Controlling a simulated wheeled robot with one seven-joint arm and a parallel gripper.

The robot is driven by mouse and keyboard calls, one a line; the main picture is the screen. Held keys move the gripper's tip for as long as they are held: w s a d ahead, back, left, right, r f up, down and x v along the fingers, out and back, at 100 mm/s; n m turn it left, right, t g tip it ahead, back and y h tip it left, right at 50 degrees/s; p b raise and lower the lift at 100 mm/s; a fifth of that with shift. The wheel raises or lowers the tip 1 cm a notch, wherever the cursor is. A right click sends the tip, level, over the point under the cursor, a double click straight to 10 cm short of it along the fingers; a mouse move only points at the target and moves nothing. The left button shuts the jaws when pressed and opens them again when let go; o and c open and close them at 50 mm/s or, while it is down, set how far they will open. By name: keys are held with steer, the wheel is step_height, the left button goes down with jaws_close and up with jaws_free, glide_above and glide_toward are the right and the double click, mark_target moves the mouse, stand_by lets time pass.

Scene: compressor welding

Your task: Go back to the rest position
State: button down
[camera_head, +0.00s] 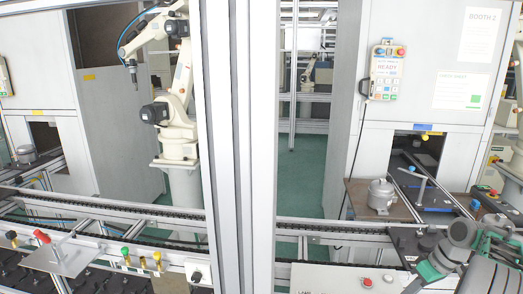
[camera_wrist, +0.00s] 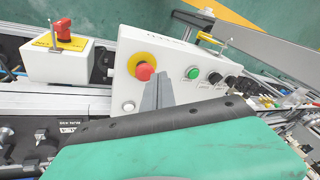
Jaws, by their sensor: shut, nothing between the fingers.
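My gripper shows in the wrist view as grey metal fingers (camera_wrist: 158,92) beyond a green and black housing. The fingers are shut with nothing between them. They appear in front of a white control box (camera_wrist: 160,58) with a red emergency button (camera_wrist: 144,71) on a yellow ring. Whether they touch it cannot be told. In the head view my grey and green arm is at the lower right, over the right end of the conveyor line.
In the head view, a silver compressor (camera_head: 381,195) stands by the right booth opening. A conveyor rail (camera_head: 335,228) crosses the front. A white robot arm (camera_head: 180,95) stands behind it.

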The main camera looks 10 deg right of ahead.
steer(key=s+a+f+m, duration=0.3)
steer(key=s+f+m, duration=0.2)
steer(key=m, duration=0.2)
steer(key=s+a+m+g+h+b, duration=0.1)
steer(key=s+a+m+g+h, duration=0.15)
steer(key=s+a, duration=0.65)
steer(key=w+a+r+n+t, duration=0.1)
steer(key=a+r+n, duration=0.1)
steer(key=a, duration=0.5)
steer(key=w+a+r+n+t+h+b, duration=0.1)
steer(key=a+r+n+t, duration=0.1)
steer(key=a+r, duration=0.3)
steer(key=w+a+r+n+t+b, duration=0.1)
steer(key=a+r+n+t, duration=0.1)
steer(key=a, duration=0.7)
steer(key=shift+w+r, duration=0.25)
steer(key=shift+r, duration=0.5)
steer(key=shift+a, duration=0.1)
